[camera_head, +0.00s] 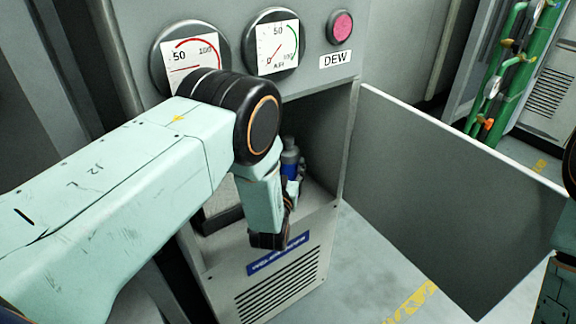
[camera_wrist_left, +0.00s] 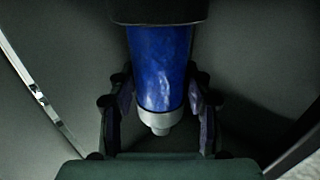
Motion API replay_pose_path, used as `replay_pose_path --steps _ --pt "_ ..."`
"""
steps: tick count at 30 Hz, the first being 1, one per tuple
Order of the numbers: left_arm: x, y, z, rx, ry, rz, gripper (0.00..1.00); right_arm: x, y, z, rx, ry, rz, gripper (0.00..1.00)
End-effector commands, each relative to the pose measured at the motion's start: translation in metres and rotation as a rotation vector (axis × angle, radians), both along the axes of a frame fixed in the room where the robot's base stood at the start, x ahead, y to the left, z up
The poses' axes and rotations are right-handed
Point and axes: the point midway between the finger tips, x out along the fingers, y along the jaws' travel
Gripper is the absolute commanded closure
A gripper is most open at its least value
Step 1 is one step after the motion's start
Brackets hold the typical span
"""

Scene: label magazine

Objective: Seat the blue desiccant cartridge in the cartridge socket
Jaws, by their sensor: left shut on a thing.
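The blue desiccant cartridge (camera_head: 290,161) is inside the open cabinet bay, roughly upright, with a grey top. My left gripper (camera_head: 292,185) reaches into the bay and is shut on it. In the left wrist view the cartridge (camera_wrist_left: 160,65) lies between the two dark fingers of my left gripper (camera_wrist_left: 160,88), with a pale nozzle at its lower end. A dark block (camera_wrist_left: 158,10) meets its upper end there; I cannot tell whether this is the cartridge socket or a cap. The socket is not clearly visible in the head view. My right gripper is out of view.
The grey cabinet (camera_head: 310,95) has two gauges (camera_head: 277,48), a pink button (camera_head: 342,27) and a DEW label above the bay. Its door (camera_head: 450,195) stands open to the right. A vented panel (camera_head: 280,290) lies below. Green pipes (camera_head: 500,75) stand behind the door.

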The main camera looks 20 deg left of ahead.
Motion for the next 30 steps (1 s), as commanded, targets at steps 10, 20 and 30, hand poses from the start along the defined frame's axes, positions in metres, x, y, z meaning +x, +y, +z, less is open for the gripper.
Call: replay_pose_path --steps 10,20,30 --pt "0.001 0.0 0.012 -0.001 -0.003 0.0 1.0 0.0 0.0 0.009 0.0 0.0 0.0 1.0" --pt "0.001 0.0 0.023 -0.001 -0.003 0.0 1.0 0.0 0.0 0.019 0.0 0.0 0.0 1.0" --pt "0.001 0.0 0.035 -0.001 -0.003 0.0 1.0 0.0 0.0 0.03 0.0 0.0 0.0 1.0"
